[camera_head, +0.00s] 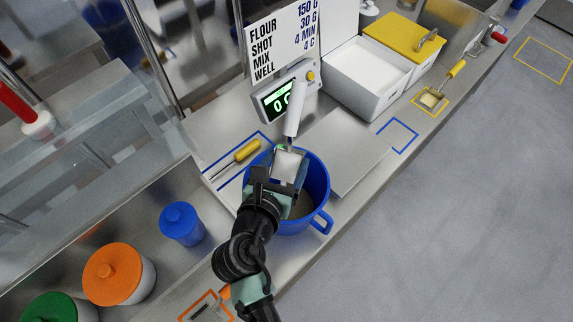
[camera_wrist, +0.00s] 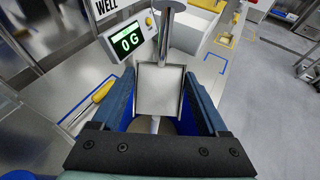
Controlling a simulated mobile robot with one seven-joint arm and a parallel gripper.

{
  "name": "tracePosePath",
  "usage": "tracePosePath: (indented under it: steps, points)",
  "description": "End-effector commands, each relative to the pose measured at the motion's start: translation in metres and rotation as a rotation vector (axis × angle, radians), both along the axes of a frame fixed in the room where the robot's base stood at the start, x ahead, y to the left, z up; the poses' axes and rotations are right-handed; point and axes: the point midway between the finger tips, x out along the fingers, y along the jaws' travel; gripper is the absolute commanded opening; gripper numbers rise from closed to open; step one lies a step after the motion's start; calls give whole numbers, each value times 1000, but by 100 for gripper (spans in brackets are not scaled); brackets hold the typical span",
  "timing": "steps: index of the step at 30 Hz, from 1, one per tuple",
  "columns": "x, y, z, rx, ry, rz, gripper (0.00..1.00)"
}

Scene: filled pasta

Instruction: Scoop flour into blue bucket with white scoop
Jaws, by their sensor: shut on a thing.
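The white scoop has a white handle (camera_head: 295,108) and a square metal pan (camera_head: 287,166). In the wrist view the pan (camera_wrist: 158,92) sits between my fingers, its handle pointing up and away. My gripper (camera_head: 280,172) is shut on the scoop at its pan end, over the blue bucket. The blue bucket (camera_head: 319,181) stands on the counter, partly hidden by my gripper and arm; a grey-brown bottom shows inside. The flour appears as white contents (camera_head: 368,68) in an open white bin (camera_head: 375,103). I cannot tell whether the pan holds flour.
A scale display (camera_wrist: 127,38) reads 0 G behind the bucket. A yellow-handled tool (camera_head: 246,151) lies left of it. A yellow-lidded bin (camera_head: 405,36) and yellow-handled scoop (camera_head: 455,71) are at right. Blue (camera_head: 181,222) and orange (camera_head: 112,273) lidded containers stand at front left. An empty blue outline (camera_head: 398,135) marks the counter.

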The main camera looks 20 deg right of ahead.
Motion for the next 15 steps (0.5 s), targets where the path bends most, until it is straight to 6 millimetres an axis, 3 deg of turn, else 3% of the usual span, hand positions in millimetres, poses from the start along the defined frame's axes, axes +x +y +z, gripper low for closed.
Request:
tracePosePath:
  steps: [15]
  points:
    - [-8, 7, -4, -123, -141, 1, 21]
